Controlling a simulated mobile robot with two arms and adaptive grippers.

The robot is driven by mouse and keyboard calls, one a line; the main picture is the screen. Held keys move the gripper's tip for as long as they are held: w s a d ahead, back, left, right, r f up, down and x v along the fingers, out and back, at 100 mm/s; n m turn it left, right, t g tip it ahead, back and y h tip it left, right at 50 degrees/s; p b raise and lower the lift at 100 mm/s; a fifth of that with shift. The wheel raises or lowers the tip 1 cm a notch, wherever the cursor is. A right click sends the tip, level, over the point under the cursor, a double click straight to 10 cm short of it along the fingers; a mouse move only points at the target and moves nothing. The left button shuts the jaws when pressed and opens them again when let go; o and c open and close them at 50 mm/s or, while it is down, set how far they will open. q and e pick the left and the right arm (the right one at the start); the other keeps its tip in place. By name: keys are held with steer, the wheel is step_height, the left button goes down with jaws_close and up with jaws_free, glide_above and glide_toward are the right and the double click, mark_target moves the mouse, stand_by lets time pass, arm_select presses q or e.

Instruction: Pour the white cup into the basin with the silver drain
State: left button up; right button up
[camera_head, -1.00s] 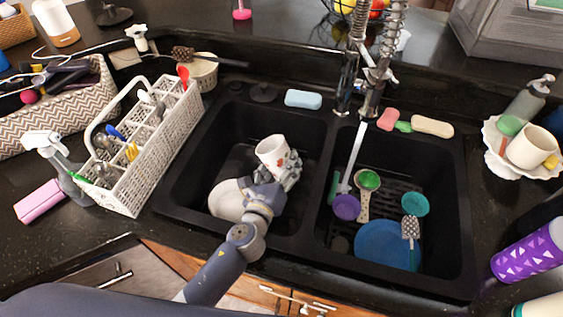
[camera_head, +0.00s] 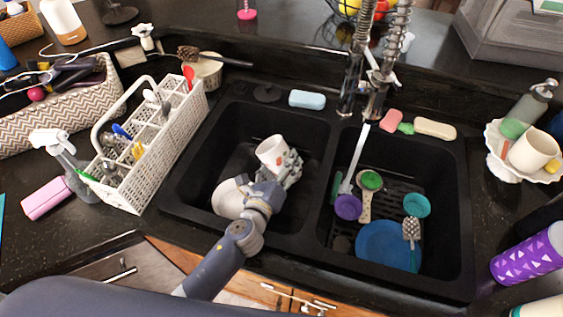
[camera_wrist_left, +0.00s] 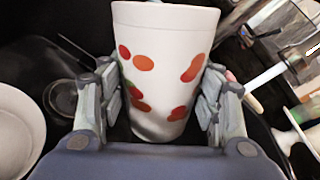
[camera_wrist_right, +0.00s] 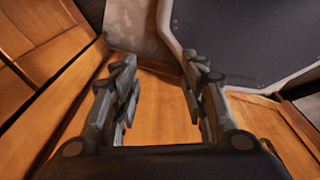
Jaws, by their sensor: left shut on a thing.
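The white cup (camera_head: 271,150) has red and orange spots. My left gripper (camera_head: 288,170) is shut on it over the left basin. In the left wrist view the cup (camera_wrist_left: 163,75) stands between the two fingers (camera_wrist_left: 163,100), slightly tilted in the head view. The left basin (camera_head: 222,122) is black; its drain is not clearly visible. The right basin (camera_head: 452,190) holds a blue plate, and its drain is not clear either. My right gripper (camera_wrist_right: 160,105) is open and empty in its wrist view, in front of wooden cabinet fronts.
A white bowl (camera_head: 226,198) lies in the left basin beside my left gripper. A blue plate (camera_head: 385,243), purple scoop (camera_head: 348,207) and other utensils lie in the right basin. The faucet (camera_head: 350,75) rises behind the divider. A white cutlery basket (camera_head: 135,185) stands left.

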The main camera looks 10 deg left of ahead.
arm_select(q)
steer(key=shift+r+n+p, duration=0.15)
steer(key=shift+n+p, duration=0.15)
steer(key=shift+p, duration=0.05)
steer(key=shift+w+a+f+n, duration=0.1)
steer(key=shift+f+n, duration=0.1)
steer(key=shift+n, duration=0.1)
steer(key=shift+g, duration=0.3)
steer(key=shift+n+h+p, duration=0.3)
steer(key=shift+n+p, duration=0.1)
steer(key=shift+p, duration=0.3)
steer(key=shift+f+n, duration=0.2)
steer(key=shift+n, duration=0.1)
